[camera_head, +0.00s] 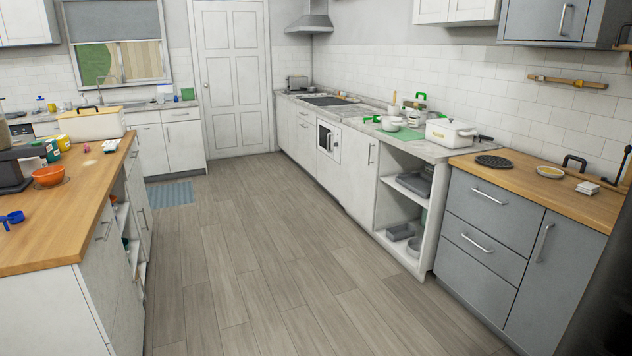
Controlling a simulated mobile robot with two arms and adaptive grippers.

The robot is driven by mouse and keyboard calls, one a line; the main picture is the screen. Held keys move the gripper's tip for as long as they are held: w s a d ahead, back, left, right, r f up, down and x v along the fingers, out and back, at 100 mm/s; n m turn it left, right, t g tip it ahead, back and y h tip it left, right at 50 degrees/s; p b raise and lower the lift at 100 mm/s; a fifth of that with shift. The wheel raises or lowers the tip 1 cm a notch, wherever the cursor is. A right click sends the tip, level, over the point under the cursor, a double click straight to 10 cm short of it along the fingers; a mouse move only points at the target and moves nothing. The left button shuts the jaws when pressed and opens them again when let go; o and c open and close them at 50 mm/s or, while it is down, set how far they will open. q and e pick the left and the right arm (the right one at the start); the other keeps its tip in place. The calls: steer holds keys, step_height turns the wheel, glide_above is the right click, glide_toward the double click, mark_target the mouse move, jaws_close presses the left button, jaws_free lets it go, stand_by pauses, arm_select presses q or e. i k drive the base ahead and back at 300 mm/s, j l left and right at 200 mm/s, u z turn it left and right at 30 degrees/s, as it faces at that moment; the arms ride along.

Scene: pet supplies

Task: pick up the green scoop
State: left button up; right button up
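A small green item (372,119) lies on the far right counter, beside a white bowl (391,123). It may be the green scoop, but it is too small to tell. A blue scoop (12,218) lies on the wooden island top at the left. Neither of my grippers is in view.
The wooden island (88,205) at left holds an orange bowl (47,176), a white bread box (92,124) and a dark appliance (10,168). The right counter holds a white pot (450,132) and a pale green mat (404,134). The wood floor (250,255) between is clear.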

mark_target(374, 118)
steer(key=i+u, duration=0.15)
steer(key=i, duration=5.1)
steer(key=i+j+z, duration=0.1)
steer(key=i+z, duration=0.3)
steer(key=i, duration=0.15)
steer(key=i+j+z, duration=0.35)
steer(key=i, duration=0.2)
steer(key=i+j+z, duration=0.4)
steer(key=i+l, duration=0.05)
steer(key=i, duration=0.05)
